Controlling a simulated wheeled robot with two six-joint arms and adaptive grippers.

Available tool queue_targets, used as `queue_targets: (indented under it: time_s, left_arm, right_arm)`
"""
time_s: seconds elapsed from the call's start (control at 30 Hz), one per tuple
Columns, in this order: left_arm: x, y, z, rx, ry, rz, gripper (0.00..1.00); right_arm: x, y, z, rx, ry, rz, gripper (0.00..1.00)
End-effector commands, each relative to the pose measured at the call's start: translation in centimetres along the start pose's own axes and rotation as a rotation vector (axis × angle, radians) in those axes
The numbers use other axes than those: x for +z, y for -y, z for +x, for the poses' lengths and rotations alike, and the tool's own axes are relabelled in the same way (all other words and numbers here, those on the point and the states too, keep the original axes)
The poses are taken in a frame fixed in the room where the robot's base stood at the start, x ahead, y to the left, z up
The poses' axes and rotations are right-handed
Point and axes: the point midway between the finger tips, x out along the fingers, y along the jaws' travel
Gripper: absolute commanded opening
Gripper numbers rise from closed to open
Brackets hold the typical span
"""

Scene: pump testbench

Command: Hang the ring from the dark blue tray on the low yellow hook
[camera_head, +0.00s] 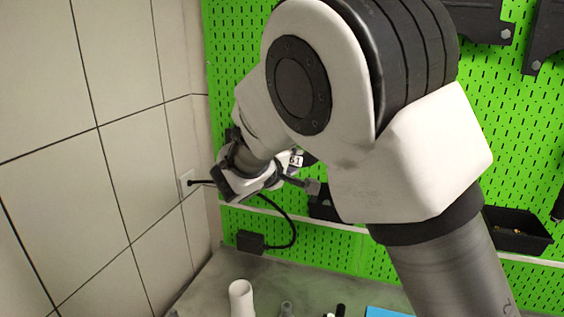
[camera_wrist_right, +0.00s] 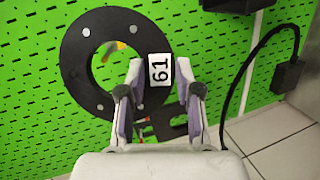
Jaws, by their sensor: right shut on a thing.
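The ring, a flat black disc with a round hole, several pale dots and a white "61" label (camera_wrist_right: 80,72), is in the right wrist view in front of the green pegboard. My right gripper (camera_wrist_right: 160,72) is shut on its rim, with one finger on each side of the label. A small yellow-orange piece (camera_wrist_right: 118,46) shows through the ring's hole; I cannot tell whether it is the low yellow hook. In the head view my right gripper (camera_head: 288,170) is near the pegboard and my arm hides most of the ring. The dark blue tray and my left gripper are not seen.
The green pegboard (camera_head: 235,60) meets a tiled wall (camera_head: 110,160) at the left. A wall socket (camera_head: 187,184) and a black box with a cable (camera_head: 250,242) are close by. A black bin (camera_head: 516,232) hangs at the right. A white cylinder (camera_head: 241,298) stands on the grey bench.

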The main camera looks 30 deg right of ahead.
Motion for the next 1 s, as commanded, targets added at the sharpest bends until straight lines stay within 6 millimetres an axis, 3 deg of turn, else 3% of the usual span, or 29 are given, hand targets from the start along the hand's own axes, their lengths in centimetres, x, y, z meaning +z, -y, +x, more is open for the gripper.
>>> queue_targets:
  time_s: [0.5, 0.7, 1.0]
  left_arm:
    - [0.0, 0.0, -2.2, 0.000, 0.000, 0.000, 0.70]
    - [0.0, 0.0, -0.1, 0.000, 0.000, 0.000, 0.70]
    - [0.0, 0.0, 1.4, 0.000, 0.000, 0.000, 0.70]
  right_arm:
    - [-0.6, -0.9, 3.5, 0.000, 0.000, 0.000, 0.00]
    - [-0.6, -0.1, 4.5, 0.002, -0.001, 0.002, 0.00]
    - [-0.7, 0.0, 5.0, 0.002, 0.000, 0.003, 0.00]
